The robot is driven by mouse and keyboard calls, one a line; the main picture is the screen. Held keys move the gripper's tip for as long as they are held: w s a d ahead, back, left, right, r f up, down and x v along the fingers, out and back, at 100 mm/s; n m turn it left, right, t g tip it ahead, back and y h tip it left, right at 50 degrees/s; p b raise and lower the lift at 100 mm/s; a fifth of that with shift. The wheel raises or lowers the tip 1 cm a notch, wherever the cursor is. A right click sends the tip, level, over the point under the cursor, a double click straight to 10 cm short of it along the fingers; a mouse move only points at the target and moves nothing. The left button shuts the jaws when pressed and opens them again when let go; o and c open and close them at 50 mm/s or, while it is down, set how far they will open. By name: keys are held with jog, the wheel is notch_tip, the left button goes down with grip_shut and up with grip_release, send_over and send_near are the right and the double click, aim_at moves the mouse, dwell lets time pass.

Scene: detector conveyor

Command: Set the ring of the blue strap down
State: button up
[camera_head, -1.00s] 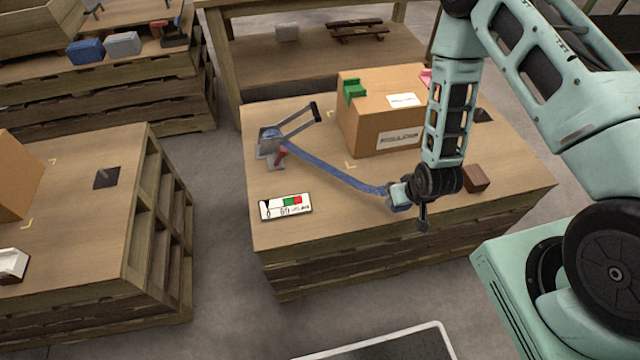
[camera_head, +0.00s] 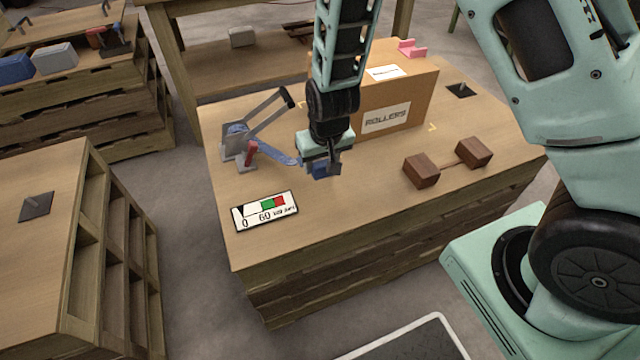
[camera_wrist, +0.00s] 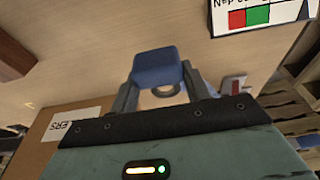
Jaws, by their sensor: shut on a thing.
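The blue strap (camera_head: 276,153) runs from a grey ratchet device (camera_head: 236,143) with a red lever and a long black-tipped handle to my gripper (camera_head: 322,172). My gripper points down low over the wooden table, in front of the cardboard box. It is shut on the strap's end. In the wrist view a blue block-like piece (camera_wrist: 157,67) sits between the two fingertips (camera_wrist: 158,92), with a small metal ring (camera_wrist: 166,90) just behind it. Whether the piece touches the table I cannot tell.
A cardboard box (camera_head: 412,98) labelled ROLLERS stands behind my gripper. Two brown wooden blocks (camera_head: 421,170) joined by a thin bar lie to the right. A gauge card (camera_head: 265,211) with green and red fields lies front left. The table (camera_head: 330,222) is bare in front.

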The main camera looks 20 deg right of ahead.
aim_at(321, 190)
jog(key=shift+s+b+x, duration=0.2)
jog(key=shift+s+x, duration=0.05)
jog(key=shift+x, duration=0.75)
jog(key=shift+s+b+x, duration=0.15)
jog(key=shift+s+x, duration=0.05)
jog(key=shift+x, duration=0.85)
jog(key=shift+s+b+x, duration=0.2)
jog(key=shift+s+x, duration=0.05)
jog(key=shift+x, duration=0.75)
jog(key=shift+f, duration=0.25)
jog(key=o, duration=1.1)
jog(key=shift+c, duration=0.2)
